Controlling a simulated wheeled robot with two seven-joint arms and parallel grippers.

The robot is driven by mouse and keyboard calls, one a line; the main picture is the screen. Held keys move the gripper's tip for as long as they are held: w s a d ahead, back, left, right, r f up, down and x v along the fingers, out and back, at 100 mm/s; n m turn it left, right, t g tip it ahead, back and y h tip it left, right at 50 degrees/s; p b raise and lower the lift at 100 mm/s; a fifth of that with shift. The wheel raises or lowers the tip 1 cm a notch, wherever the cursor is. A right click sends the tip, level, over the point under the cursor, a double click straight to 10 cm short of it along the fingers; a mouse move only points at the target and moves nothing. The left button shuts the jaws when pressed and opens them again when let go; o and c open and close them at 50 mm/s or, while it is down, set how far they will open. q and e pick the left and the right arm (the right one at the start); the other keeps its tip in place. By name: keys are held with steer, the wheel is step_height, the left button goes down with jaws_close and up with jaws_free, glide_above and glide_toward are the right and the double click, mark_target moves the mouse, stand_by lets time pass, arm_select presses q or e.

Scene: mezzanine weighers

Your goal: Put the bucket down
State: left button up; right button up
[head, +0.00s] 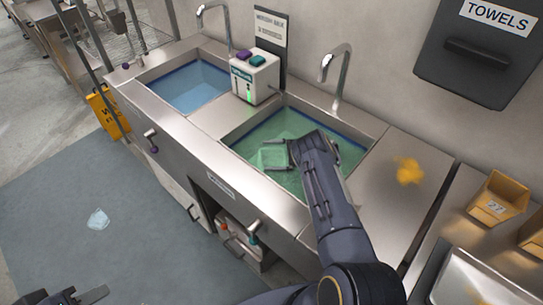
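No bucket can be made out clearly in the head view. A pale green, square-edged object (274,157) shows in the right basin (232,134), which holds green liquid; I cannot tell whether it is a container or a cloth. My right gripper (312,158) reaches over this basin, just right of the object. The arm hides part of the basin. My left gripper (80,297) is at the bottom left edge, low over the floor, partly cut off, with its fingers apart and nothing seen between them.
The left basin (190,86) holds blue liquid. A white dispenser box (254,80) stands between the basins, near curved taps. A yellow spill (408,171) lies on the right counter. Beige bins (498,198) stand farther right. A crumpled pale item (98,219) lies on the grey mat.

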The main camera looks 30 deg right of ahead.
steer(key=r+b+v, duration=0.1)
steer(key=v, duration=0.6)
steer(key=shift+d, duration=0.25)
steer(key=shift+r, duration=0.1)
stand_by(0.4)
